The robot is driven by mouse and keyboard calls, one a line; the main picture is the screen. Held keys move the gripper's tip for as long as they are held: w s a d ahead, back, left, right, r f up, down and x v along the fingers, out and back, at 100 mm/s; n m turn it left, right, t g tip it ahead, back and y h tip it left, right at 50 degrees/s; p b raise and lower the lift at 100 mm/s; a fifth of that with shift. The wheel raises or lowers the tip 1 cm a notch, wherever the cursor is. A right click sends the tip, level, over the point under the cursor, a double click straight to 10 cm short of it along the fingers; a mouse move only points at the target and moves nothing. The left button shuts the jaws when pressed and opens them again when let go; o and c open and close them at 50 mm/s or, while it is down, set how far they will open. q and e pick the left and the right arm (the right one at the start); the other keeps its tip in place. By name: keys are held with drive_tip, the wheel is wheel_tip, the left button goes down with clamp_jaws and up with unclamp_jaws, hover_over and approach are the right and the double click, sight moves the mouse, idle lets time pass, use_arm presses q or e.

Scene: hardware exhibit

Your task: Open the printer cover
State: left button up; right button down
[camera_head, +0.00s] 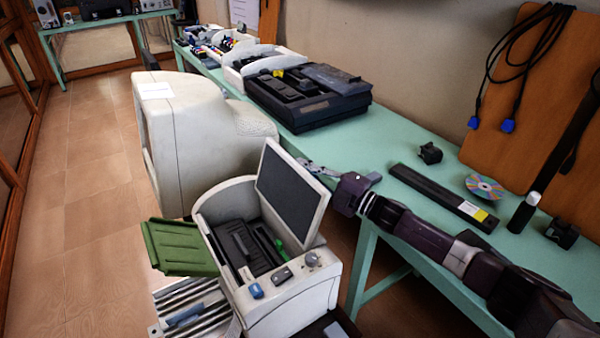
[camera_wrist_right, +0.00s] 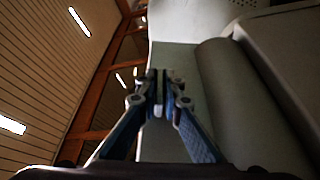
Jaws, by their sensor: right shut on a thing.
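The printer (camera_head: 300,300) is a beige box in the lower middle of the head view. Its cover (camera_head: 288,196), a dark panel with a pale frame, stands raised and tilted at the right side of the opening. Black parts and a green piece show inside. My right gripper (camera_head: 308,164) reaches in from the right and is shut on the upper edge of the cover. In the right wrist view, its blue-sided fingers (camera_wrist_right: 157,92) are close together, with the grey-green cover surface (camera_wrist_right: 178,60) beside them. My left gripper is not in view.
A green flap (camera_head: 178,247) sticks out left of the printer. A large beige monitor (camera_head: 185,125) stands behind it. The green table (camera_head: 400,150) carries a black device (camera_head: 310,97), a long black bar (camera_head: 440,195), a disc (camera_head: 485,186) and a dark bottle (camera_head: 523,213). Floor is free at left.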

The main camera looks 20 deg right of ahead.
drive_tip(key=shift+w+d, duration=0.1)
drive_tip(key=c, duration=2.1)
unclamp_jaws()
drive_tip(key=v, duration=1.2)
drive_tip(key=shift+f, duration=0.1)
